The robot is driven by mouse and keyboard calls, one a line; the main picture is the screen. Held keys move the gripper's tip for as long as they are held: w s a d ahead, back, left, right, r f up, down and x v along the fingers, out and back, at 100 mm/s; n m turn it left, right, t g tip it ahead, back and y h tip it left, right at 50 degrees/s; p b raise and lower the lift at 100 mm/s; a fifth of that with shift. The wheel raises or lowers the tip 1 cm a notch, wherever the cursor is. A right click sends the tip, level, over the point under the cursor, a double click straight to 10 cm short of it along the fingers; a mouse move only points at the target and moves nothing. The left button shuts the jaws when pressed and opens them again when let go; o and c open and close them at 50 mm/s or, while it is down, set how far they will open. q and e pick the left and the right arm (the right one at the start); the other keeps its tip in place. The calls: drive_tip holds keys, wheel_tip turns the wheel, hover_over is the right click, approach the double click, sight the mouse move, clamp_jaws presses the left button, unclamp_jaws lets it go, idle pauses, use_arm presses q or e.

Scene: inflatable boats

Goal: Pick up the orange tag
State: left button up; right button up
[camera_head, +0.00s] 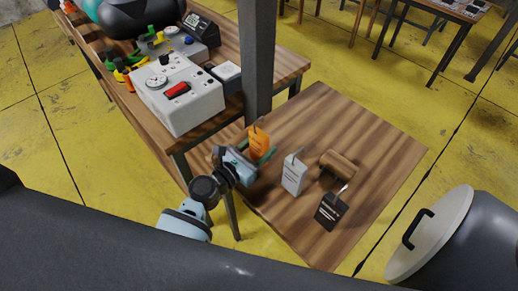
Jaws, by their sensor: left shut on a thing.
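The orange tag (259,140) is upright at the left side of the small wooden table (370,140), with a thin hook or wire at its top. My left gripper (250,160) reaches in from the lower left and is shut on the orange tag near its lower part. I cannot tell whether the tag still touches the table. A white tag (293,175) and a black tag (330,211) stand on the table to the right of it. My right gripper is not in view.
A brown wooden roll-shaped object (338,166) lies behind the tags. A dark post (257,60) rises close behind the orange tag. A workbench with a white control box (180,95) stands at the upper left. A grey lidded container (440,235) is at the lower right.

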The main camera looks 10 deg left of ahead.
sight(260, 132)
use_arm(q)
drive_tip(key=shift+r, duration=0.15)
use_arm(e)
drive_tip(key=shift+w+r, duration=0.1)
